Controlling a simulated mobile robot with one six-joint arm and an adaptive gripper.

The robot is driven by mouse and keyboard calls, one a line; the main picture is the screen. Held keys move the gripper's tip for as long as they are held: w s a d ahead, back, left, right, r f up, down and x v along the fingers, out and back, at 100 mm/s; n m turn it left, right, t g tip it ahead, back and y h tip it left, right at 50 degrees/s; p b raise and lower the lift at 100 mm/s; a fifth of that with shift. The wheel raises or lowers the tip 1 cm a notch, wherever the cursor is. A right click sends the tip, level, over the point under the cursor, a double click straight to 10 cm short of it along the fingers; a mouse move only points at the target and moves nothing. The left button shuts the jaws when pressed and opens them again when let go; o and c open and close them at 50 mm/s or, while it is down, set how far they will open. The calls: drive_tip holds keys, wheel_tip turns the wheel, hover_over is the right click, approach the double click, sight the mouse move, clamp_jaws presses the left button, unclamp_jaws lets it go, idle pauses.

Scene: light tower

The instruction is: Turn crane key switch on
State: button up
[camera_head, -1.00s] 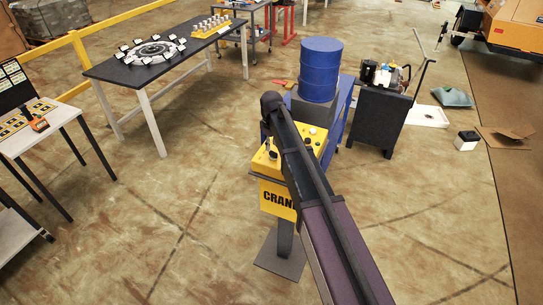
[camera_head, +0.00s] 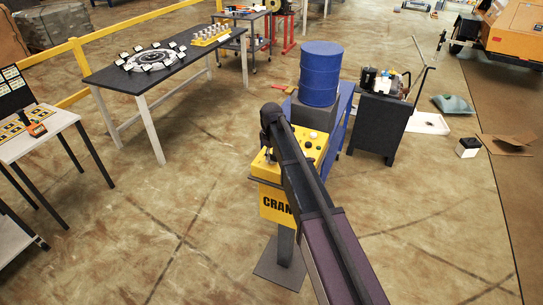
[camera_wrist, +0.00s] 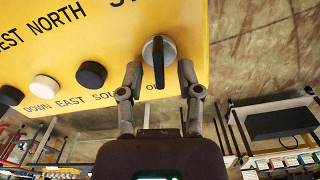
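The yellow crane control box (camera_head: 272,168) stands on a post, partly covered by my arm in the head view. In the wrist view its yellow panel (camera_wrist: 120,50) fills the top left. The crane key switch (camera_wrist: 158,56) is a silver disc with a dark upright key, near the panel's right edge. My gripper (camera_wrist: 160,74) is open, with one fingertip at the left and one at the right of the key's lower part. Gaps show between the fingertips and the key. In the head view my arm hides the gripper and the switch.
White and black buttons (camera_wrist: 91,74) sit left of the switch. A blue barrel (camera_head: 320,75) stands behind the crane box. A dark cabinet (camera_head: 381,125) with items on top is to its right. A long black table (camera_head: 150,82) is at the left. The floor in front is clear.

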clamp_jaws()
drive_tip(key=shift+m, duration=0.3)
drive_tip(key=shift+w+d+m, duration=0.1)
drive_tip(key=shift+d+m, duration=0.05)
drive_tip(key=shift+m, duration=1.55)
drive_tip(key=shift+o, duration=0.2)
unclamp_jaws()
drive_tip(key=shift+n, duration=0.3)
